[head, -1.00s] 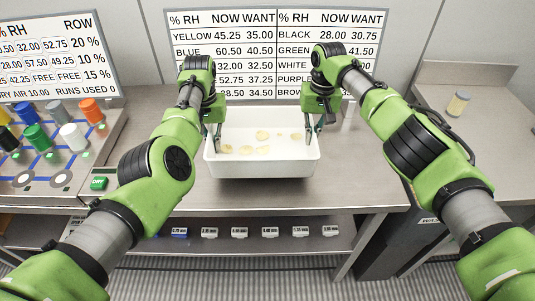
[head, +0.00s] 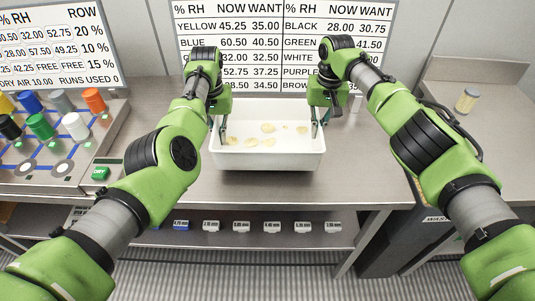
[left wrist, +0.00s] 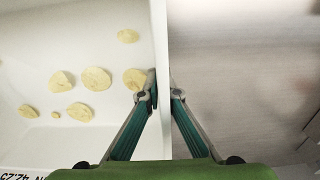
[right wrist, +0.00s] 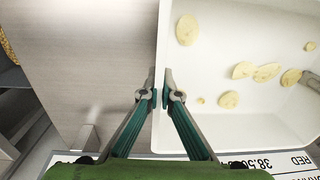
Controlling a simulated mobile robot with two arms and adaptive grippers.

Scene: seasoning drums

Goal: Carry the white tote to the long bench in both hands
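The white tote (head: 268,160) is in the middle of the head view, at the metal bench below the number board. Several pale yellow chips (head: 267,128) lie in it. My left gripper (left wrist: 163,97) has one finger inside and one outside the tote's left wall and looks closed on it. My right gripper (right wrist: 160,95) straddles the opposite wall in the same way and looks closed on it. In the head view the fingers reach down at the tote's left and right ends. The tote looks level. I cannot tell whether its bottom touches the bench.
Coloured drums (head: 75,126) stand on a rack at the left, beside a green DRY button (head: 100,173). A side counter at the right holds a small jar (head: 466,100). A dark waste bin (head: 395,240) stands below right. The bench top (head: 370,180) right of the tote is clear.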

